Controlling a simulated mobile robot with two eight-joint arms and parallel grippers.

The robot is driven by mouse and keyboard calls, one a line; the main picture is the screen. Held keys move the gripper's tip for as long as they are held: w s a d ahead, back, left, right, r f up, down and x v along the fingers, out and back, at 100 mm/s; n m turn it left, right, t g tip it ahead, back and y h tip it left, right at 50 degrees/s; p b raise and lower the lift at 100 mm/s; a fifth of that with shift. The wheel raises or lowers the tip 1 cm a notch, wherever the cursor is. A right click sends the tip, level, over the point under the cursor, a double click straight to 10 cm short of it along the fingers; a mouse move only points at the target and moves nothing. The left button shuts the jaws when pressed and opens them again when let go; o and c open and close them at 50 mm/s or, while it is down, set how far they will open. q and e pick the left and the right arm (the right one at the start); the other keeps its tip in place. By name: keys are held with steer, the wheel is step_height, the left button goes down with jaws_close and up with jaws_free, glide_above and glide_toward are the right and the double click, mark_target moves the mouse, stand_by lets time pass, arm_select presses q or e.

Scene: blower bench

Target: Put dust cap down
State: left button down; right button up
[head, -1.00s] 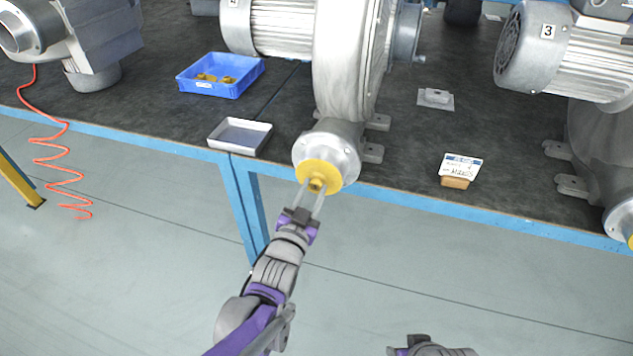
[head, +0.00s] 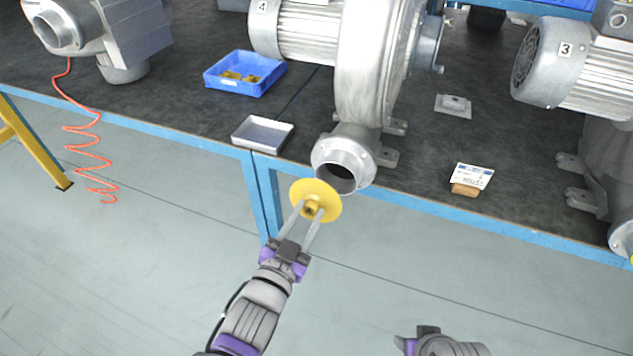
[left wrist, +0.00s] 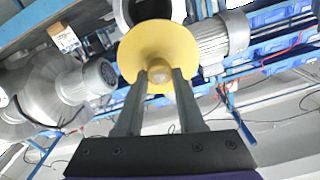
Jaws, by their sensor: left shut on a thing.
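The yellow dust cap (head: 316,199) is a round disc with a small central knob. My left gripper (head: 311,212) is shut on the knob and holds the cap in the air, just in front of and below the open outlet (head: 342,165) of the middle blower. The cap is off the outlet, whose dark bore shows. In the left wrist view the cap (left wrist: 160,48) fills the upper middle, with the two fingers (left wrist: 160,78) on its knob. My right arm shows only in part at the bottom edge of the head view, and its fingertips are not clear.
A white shallow tray (head: 262,147) lies near the bench edge. A blue bin (head: 207,84) with several yellow pieces stands behind it. A label card on a wooden block (head: 465,190) sits to the right. A coiled orange hose (head: 84,130) hangs at left.

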arm_select(q)
steer(key=shift+s+a, duration=0.1)
arm_select(e)
steer(key=shift+r, duration=0.1)
arm_select(q)
steer(key=w+a+f+n+y, duration=0.2)
steer(key=w+a+f+y, duration=0.15)
steer(key=a+f, duration=0.4)
steer(key=w+a+f+n+y, duration=0.2)
steer(key=w+a+f, duration=0.35)
steer(key=f, duration=0.25)
steer(key=w+r+p, duration=0.6)
steer(key=r+p, duration=0.1)
steer(key=r, duration=0.3)
steer(key=w+r+p, duration=0.7)
steer(key=r+p, duration=0.1)
steer(key=r, duration=0.3)
steer(key=shift+r+t, duration=0.2)
steer(key=shift+t, duration=0.2)
arm_select(e)
step_height(320, 180, up, 17)
steer(key=w, duration=0.2)
steer(key=shift+f+t, duration=0.2)
steer(key=shift+t, duration=0.2)
